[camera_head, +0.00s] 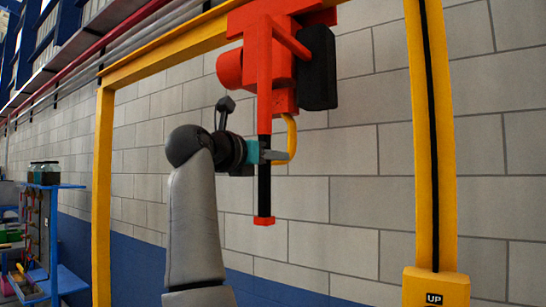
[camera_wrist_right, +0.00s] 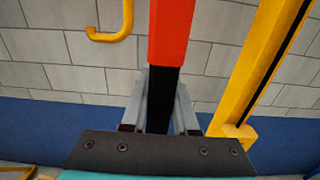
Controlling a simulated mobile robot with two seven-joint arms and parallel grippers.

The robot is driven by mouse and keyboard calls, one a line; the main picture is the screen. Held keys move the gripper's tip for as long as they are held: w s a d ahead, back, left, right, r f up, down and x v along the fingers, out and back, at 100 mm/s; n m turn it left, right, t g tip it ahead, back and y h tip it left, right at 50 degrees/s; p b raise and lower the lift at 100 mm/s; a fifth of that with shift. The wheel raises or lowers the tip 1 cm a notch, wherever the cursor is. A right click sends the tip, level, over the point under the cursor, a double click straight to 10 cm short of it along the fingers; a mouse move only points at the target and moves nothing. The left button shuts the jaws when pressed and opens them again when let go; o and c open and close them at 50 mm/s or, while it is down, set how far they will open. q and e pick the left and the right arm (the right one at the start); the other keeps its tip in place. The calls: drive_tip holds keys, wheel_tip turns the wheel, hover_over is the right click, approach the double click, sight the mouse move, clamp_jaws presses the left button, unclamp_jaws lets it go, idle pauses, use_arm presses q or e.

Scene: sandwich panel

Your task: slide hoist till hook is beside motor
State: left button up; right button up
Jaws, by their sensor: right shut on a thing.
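The red hoist (camera_head: 283,85) hangs from the yellow overhead beam (camera_head: 160,51) in the head view, with a black box (camera_head: 318,68) on its right side. A handle bar hangs down in front of it, red above with a black grip (camera_head: 264,190) and a red end. My right gripper (camera_head: 275,155) is shut on the black grip, which also shows between its fingers in the wrist view (camera_wrist_right: 161,95). The yellow hook (camera_head: 291,133) hangs just behind the gripper and also shows at upper left in the wrist view (camera_wrist_right: 112,36). I see no separate motor. My left gripper is out of view.
A yellow post (camera_head: 432,140) stands at right with a yellow box marked UP (camera_head: 436,288) low on it. Another yellow post (camera_head: 103,190) stands at left. A blue shelf (camera_head: 50,186) with jars is at far left. A block wall is behind.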

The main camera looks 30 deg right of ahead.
clamp_jaws()
idle(0.8)
